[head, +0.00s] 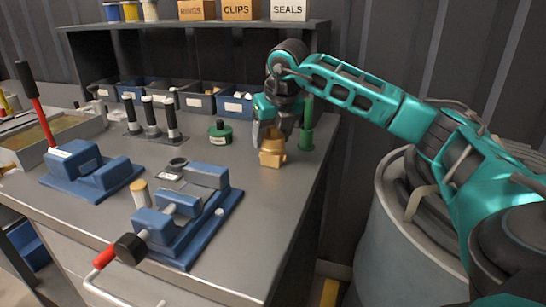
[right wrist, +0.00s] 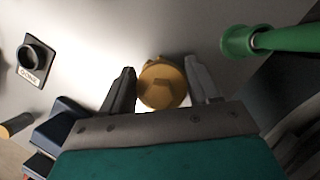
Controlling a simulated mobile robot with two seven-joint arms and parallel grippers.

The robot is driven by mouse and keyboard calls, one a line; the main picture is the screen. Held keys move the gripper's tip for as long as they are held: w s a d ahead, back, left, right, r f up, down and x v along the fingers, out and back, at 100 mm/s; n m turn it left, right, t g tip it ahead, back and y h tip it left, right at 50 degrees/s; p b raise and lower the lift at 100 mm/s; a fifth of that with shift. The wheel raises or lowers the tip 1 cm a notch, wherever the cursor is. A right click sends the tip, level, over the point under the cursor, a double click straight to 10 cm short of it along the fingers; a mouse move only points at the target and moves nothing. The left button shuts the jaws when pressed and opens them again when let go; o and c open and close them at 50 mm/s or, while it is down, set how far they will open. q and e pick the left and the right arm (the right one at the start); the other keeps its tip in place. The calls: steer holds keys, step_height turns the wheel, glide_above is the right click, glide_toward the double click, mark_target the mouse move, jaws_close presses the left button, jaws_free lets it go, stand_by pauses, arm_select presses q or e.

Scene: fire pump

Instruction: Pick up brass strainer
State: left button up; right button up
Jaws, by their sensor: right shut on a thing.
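The brass strainer (head: 272,154) is a gold-coloured fitting at the right rear of the grey workbench. My right gripper (head: 276,135) points down on it from above, its fingers on the strainer's upper part. In the right wrist view, the strainer (right wrist: 162,86) sits between the two fingertips (right wrist: 160,90), and the gripper is shut on it. I cannot tell whether its base touches the bench or is slightly above it. My left gripper is not in view.
A green upright nozzle-like piece (head: 307,126) stands close right of the strainer. A green round fitting (head: 219,133) is to the left. A blue vise (head: 185,215) stands in front. Small-parts bins (head: 200,100) line the back. Bare bench (head: 275,200) lies in front of the strainer.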

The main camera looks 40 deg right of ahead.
jaws_close()
steer(key=shift+r, duration=0.2)
